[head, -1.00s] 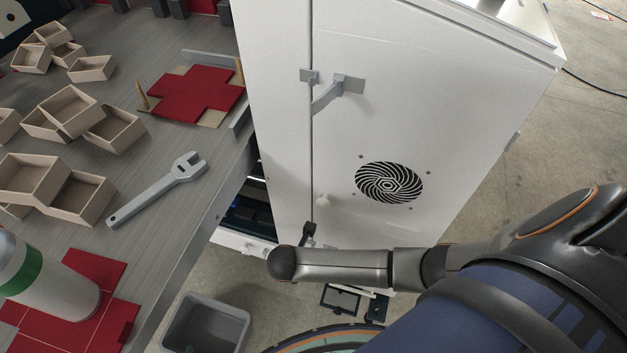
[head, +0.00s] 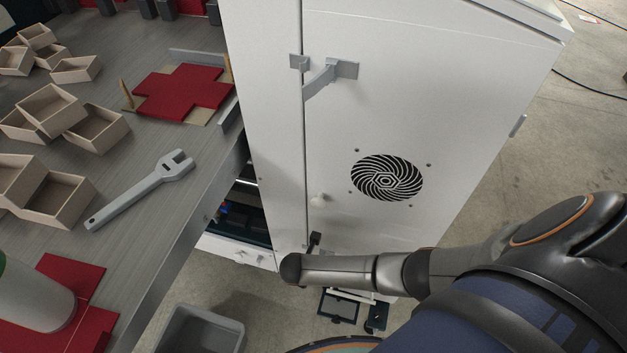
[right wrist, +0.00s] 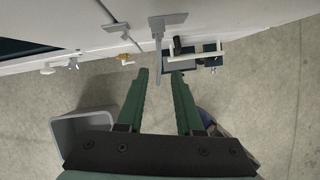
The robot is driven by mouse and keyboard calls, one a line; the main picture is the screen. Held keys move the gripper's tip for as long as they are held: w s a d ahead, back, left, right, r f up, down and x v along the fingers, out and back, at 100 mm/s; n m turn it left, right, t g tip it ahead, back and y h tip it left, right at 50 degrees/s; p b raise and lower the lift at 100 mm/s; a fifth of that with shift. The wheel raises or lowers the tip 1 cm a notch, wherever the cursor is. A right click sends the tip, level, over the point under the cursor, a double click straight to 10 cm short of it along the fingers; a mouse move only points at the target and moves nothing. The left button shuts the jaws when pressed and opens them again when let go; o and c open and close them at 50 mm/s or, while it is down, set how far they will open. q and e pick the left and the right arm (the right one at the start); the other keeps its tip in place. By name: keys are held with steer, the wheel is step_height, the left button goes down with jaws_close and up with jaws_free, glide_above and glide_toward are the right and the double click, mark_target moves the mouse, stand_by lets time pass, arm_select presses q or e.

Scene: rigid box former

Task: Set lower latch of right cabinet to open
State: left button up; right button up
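The white right cabinet (head: 450,110) has a door with a round fan grille. Its upper latch (head: 330,75) is grey, with the lever slanting down to the left. The lower latch is mostly hidden by my right arm in the head view. In the right wrist view a grey latch (right wrist: 158,50) shows a flat plate on the door and a lever sticking out towards the camera. My right gripper (right wrist: 160,73) is open, its green fingers on either side of the lever's end. I cannot tell whether they touch it. My left gripper is not in view.
A grey bin (head: 203,332) stands on the floor; it also shows beside my right gripper in the wrist view (right wrist: 62,127). The workbench (head: 185,220) at left holds a wrench (head: 140,190), wooden boxes and red card.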

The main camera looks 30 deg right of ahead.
jaws_close()
stand_by(1.4)
